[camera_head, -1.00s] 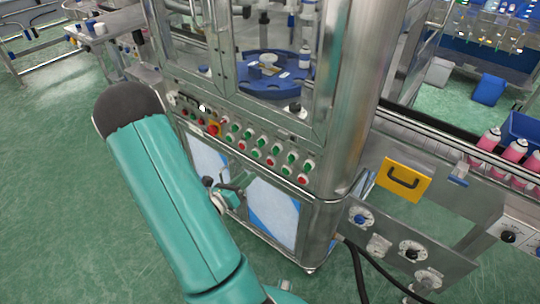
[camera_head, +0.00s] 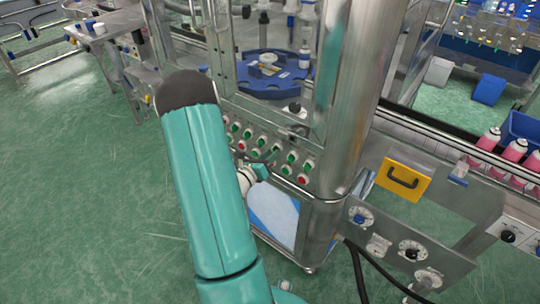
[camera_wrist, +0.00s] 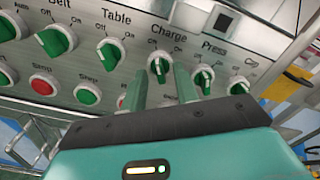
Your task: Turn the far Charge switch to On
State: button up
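In the wrist view the Charge switch (camera_wrist: 158,68) is a round white switch with a green handle, under the label "Charge" with Off and On marks. Its handle looks close to upright; I cannot tell exactly which mark it points to. My gripper (camera_wrist: 160,80) is open, its two green fingers pointing at the panel, one on each side of the Charge switch. Whether they touch it is not clear. In the head view my gripper (camera_head: 262,170) is small, at the panel's lower edge and partly hidden by my arm.
The Table switch (camera_wrist: 110,53) is left of Charge and the Press switch (camera_wrist: 204,78) is right of it, both close to my fingers. A red button (camera_wrist: 43,85) sits in the row below. In the head view a yellow handled plate (camera_head: 403,180) is to the right.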

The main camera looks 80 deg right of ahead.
grip_shut()
jog(key=shift+m, duration=0.4)
jog(key=m, duration=1.1)
jog(key=shift+w, duration=0.1)
dwell(0.4)
grip_release()
